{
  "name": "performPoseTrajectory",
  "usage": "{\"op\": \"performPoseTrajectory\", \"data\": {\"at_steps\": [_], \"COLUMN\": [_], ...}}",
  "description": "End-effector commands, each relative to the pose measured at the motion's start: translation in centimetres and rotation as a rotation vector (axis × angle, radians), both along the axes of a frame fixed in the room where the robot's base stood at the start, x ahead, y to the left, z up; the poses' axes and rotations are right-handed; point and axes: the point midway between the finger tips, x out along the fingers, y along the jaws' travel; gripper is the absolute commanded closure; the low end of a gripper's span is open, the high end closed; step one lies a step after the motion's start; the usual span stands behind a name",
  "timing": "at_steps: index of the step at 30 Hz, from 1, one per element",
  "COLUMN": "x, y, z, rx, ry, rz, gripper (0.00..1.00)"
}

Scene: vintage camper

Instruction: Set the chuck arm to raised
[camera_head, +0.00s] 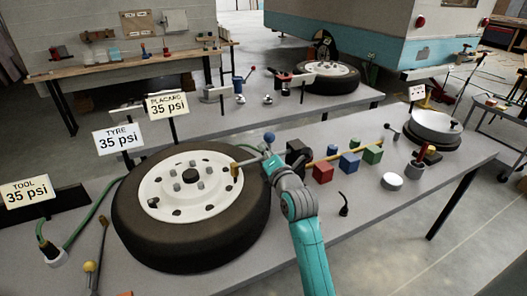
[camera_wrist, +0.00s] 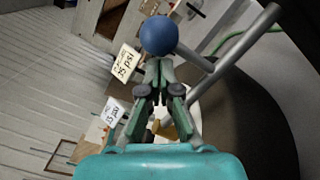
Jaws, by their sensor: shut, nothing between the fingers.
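A grey rod (camera_head: 249,160) reaches over the wheel's right side near a brass-coloured fitting (camera_head: 236,170); it looks like the chuck arm, and it slopes slightly up to the right. A blue ball knob (camera_head: 269,137) is near its right end. In the wrist view the blue knob (camera_wrist: 158,36) is just beyond the fingertips, with a thick grey rod (camera_wrist: 238,50) to its right. My gripper (camera_head: 269,160) is shut and empty, close below the knob; it also shows in the wrist view (camera_wrist: 158,68). I cannot tell whether it touches the knob.
The tyre (camera_head: 130,215) lies flat on the bench around its white wheel. Right of my arm are a red block (camera_head: 322,172), a blue block (camera_head: 349,162), a green block (camera_head: 373,152) and a white puck (camera_head: 392,181). A small black hook (camera_head: 344,204) stands nearer the front edge.

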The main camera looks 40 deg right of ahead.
Motion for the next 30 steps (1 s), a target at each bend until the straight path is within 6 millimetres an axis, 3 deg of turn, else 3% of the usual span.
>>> {"op": "performPoseTrajectory", "data": {"at_steps": [14, 30], "x": [-0.3, -1.6], "y": [-0.9, -5.4], "z": [1.7, 6.5], "rx": [0.117, 0.571], "ry": [-0.037, -0.168], "rz": [-0.001, -0.004], "gripper": [1.0, 1.0]}}
